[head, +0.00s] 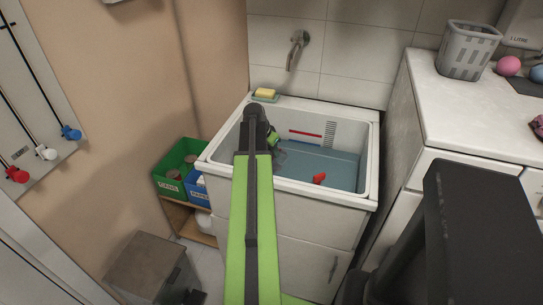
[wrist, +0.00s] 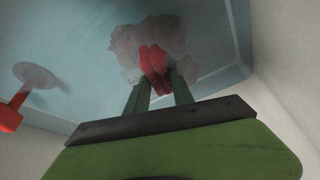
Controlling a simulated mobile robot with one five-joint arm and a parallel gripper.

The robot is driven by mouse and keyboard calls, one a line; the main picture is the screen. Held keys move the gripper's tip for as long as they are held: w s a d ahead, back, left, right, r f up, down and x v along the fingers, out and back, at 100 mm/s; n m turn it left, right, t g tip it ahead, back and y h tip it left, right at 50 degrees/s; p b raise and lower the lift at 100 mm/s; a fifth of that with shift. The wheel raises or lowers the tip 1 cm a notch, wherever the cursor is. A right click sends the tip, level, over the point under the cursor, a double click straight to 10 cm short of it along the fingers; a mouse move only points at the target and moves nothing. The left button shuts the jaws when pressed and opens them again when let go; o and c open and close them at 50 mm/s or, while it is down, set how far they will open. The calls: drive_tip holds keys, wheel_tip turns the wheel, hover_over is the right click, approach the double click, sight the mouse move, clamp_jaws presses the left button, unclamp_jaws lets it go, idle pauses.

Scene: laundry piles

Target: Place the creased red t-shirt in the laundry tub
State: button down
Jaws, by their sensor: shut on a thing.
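The laundry tub (head: 372,150) is white, with bluish water or a blue bottom inside. My arm reaches over its front rim, and my gripper (head: 273,138) is inside the tub's left part. In the wrist view my gripper (wrist: 160,92) is shut on the creased red t-shirt (wrist: 153,60). The cloth between the fingers is bright red. The crumpled part beyond them looks pale pink-grey, as if under water. The tub's blue interior (wrist: 75,45) surrounds it in that view. In the head view I cannot make out the shirt.
A small red object (head: 319,178) lies in the tub; a red piece (wrist: 10,115) and a pale disc (wrist: 36,75) show in the wrist view. A yellow sponge (head: 265,93) sits at the back rim. Green (head: 180,158) and blue (head: 198,186) bins stand left; a counter (head: 440,105) stands right.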

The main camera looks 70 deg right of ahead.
drive_tip(key=shift+r, duration=0.1)
drive_tip(key=c, duration=1.1)
unclamp_jaws()
drive_tip(key=shift+a+r+p, duration=0.1)
drive_tip(key=shift+r+p, duration=0.3)
drive_tip(key=shift+p, duration=0.1)
drive_tip(key=p+v, duration=1)
drive_tip(key=v, duration=0.1)
drive_tip(key=shift+w+a, duration=0.1)
